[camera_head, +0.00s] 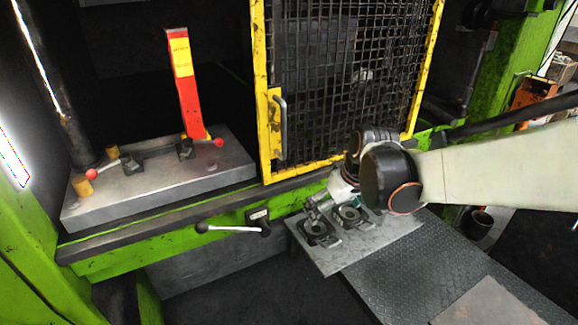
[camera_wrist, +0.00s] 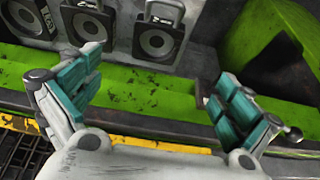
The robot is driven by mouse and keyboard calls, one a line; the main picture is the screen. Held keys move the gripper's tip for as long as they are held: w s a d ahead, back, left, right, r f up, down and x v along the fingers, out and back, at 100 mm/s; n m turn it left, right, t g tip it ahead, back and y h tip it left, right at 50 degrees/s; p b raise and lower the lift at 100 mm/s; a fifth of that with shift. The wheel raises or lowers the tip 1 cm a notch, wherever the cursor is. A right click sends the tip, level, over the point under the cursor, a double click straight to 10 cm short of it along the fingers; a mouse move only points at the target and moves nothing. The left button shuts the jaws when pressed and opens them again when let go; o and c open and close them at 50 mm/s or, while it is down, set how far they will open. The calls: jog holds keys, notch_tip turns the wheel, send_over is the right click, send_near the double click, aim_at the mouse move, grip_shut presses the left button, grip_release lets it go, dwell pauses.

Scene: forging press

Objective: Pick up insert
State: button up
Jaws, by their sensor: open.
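Dark insert blocks with a ring-shaped face and a handle-like frame sit in a row on a grey metal plate (camera_head: 338,264). In the head view I see one insert (camera_head: 318,232) at the left and another insert (camera_head: 352,216) to its right; my arm covers the area behind. In the wrist view three show along the top: a left insert (camera_wrist: 28,18), cut by the edge, a middle insert (camera_wrist: 90,25) and a right insert (camera_wrist: 158,38). My gripper (camera_wrist: 157,82) is open and empty, its teal-padded fingers wide apart. The inserts appear beyond the fingertips, not between them.
A yellow-framed mesh guard (camera_head: 340,75) stands behind my arm. A steel die bed (camera_head: 160,183) with a red post (camera_head: 186,90) is at left. A dark tread plate (camera_head: 400,270) lies at right.

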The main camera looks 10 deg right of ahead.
jog(key=b, duration=0.3)
send_near(316, 229)
notch_tip(316, 229, down, 2)
jog(key=shift+w+a+f, duration=0.1)
jog(key=shift+a, duration=0.1)
jog(key=shift+w+b+x, duration=0.15)
jog(key=shift+b+x, duration=0.35)
jog(key=shift+x, duration=0.8)
jog(key=shift+w+b+x, duration=0.15)
jog(key=shift+b+x, duration=0.3)
jog(key=shift+x, duration=0.85)
jog(key=shift+d, duration=0.1)
jog(key=shift+c, duration=0.3)
jog(key=c, duration=2.1)
jog(key=shift+r, duration=0.25)
